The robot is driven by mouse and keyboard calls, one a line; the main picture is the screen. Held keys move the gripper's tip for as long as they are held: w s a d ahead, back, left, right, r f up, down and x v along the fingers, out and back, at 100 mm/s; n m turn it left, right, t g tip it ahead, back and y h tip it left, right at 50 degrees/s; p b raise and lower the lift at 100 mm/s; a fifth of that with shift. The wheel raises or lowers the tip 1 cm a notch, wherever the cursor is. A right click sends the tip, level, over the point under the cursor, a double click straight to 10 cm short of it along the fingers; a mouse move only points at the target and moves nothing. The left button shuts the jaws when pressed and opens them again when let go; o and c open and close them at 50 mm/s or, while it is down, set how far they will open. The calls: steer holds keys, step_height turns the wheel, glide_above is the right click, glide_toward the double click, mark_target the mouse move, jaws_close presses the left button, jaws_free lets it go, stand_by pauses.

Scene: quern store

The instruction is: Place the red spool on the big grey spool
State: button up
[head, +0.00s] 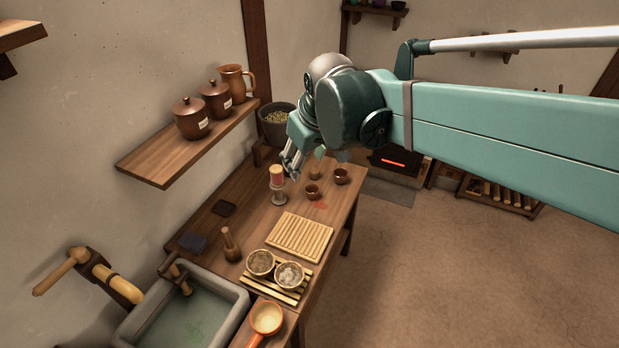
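The red spool (277,175), red with pale ends, is upright near the wall side of the wooden table. The big grey spool (279,197) stands upright directly below it, and the red spool appears to rest on its top. My gripper (290,168) reaches down from the upper right, its fingertips close by the right side of the red spool. The fingers are small here, and I cannot tell whether they touch the spool or how far apart they are.
Small brown cups (313,192) stand right of the spools. A slatted mat (300,236), a wooden pestle-like piece (231,245) and two filled bowls (261,263) lie nearer. A wall shelf (160,165) with brown jars (190,119) overhangs at left. A stone basin (190,318) is at bottom left.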

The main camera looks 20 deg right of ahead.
steer(key=s+f+m+t, duration=0.2)
steer(key=s+f+m, duration=0.1)
steer(key=s, duration=1.1)
